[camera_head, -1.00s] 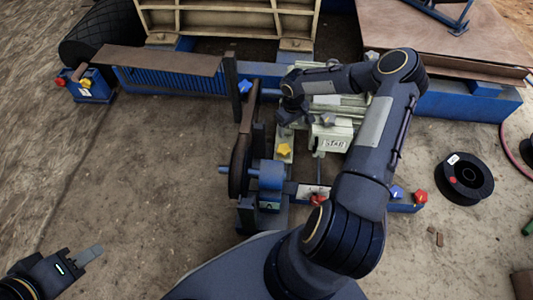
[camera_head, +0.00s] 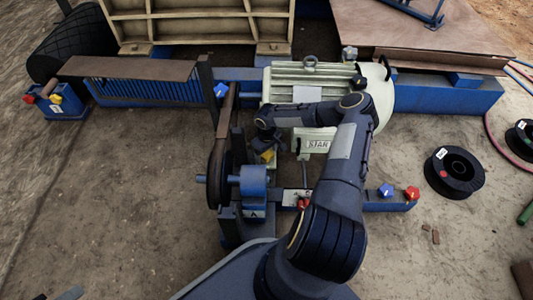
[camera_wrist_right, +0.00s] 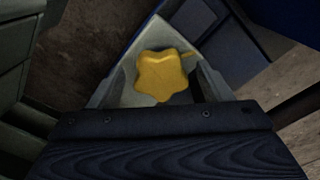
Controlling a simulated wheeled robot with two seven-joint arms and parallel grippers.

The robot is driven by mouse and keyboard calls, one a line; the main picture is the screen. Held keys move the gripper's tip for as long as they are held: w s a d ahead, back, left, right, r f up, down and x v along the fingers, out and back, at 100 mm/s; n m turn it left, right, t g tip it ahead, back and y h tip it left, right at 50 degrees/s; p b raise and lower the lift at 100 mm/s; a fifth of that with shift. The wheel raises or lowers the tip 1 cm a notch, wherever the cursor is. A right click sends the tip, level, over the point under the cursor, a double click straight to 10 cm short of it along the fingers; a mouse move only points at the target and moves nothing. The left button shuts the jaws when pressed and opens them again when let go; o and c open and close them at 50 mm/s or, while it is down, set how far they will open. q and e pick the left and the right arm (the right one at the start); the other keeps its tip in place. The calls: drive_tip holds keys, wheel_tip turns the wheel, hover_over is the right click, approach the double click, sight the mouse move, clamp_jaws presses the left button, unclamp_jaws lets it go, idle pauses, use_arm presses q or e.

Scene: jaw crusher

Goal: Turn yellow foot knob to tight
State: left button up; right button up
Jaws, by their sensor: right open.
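The yellow star-shaped knob (camera_head: 267,155) is at the near left foot of the pale green motor (camera_head: 380,100), mostly covered by my right gripper in the head view. My right gripper (camera_head: 266,143) is open, right over the knob. In the right wrist view the knob (camera_wrist_right: 162,75) shows whole, between pale grey sloping surfaces just beyond the dark gripper body; I cannot tell whether the fingers touch it. My left gripper (camera_head: 70,293) shows only a grey finger tip at the lower left edge, away from the knob.
A belt wheel (camera_head: 218,170) and blue hub (camera_head: 253,180) stand close left of the knob. A black spool (camera_head: 454,172) lies right.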

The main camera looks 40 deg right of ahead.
drive_tip(key=c, duration=1)
drive_tip(key=shift+m, duration=0.3)
drive_tip(key=shift+w+m+b, duration=0.1)
drive_tip(key=shift+m+b, duration=0.3)
drive_tip(key=shift+m, duration=0.8)
drive_tip(key=m, duration=0.4)
drive_tip(key=shift+m+b, duration=0.3)
drive_tip(key=shift+b, duration=0.05)
drive_tip(key=m, duration=0.6)
drive_tip(key=shift+a, duration=0.1)
drive_tip(key=m, duration=0.6)
drive_tip(key=shift+w+m, duration=0.1)
drive_tip(key=shift+m, duration=0.3)
